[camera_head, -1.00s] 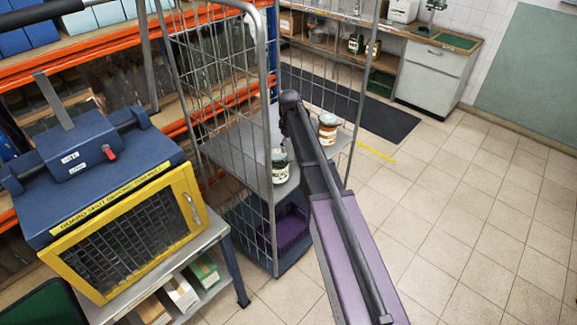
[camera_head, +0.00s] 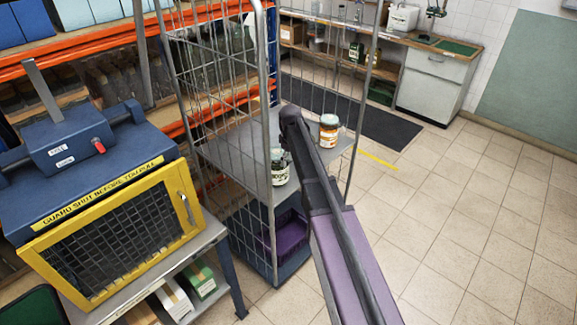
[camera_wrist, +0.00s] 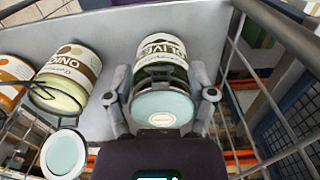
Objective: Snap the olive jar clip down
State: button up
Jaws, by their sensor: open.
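In the wrist view, the olive jar (camera_wrist: 165,48) stands on a grey shelf with its label upside down in the picture. A pale teal lid (camera_wrist: 162,108) covers its top, and a metal wire clip (camera_wrist: 160,74) shows on its side by the lid. I cannot tell whether the clip is latched. My gripper (camera_wrist: 160,72) is open, with one finger on each side of the jar's upper part; contact is unclear. In the head view, a dark jar with a white label, apparently the olive jar (camera_head: 279,172), stands left of my arm, which hides the gripper.
An onion jar (camera_wrist: 72,62) stands beside the olive jar, with a pale lid (camera_wrist: 65,152) swung away from its mouth. An orange jar (camera_wrist: 14,72) stands beyond it; it also shows in the head view (camera_head: 329,131). Wire mesh sides of the cage trolley (camera_head: 265,110) surround the shelf closely.

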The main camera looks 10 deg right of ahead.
jog(key=shift+f, duration=0.45)
jog(key=shift+c, duration=0.2)
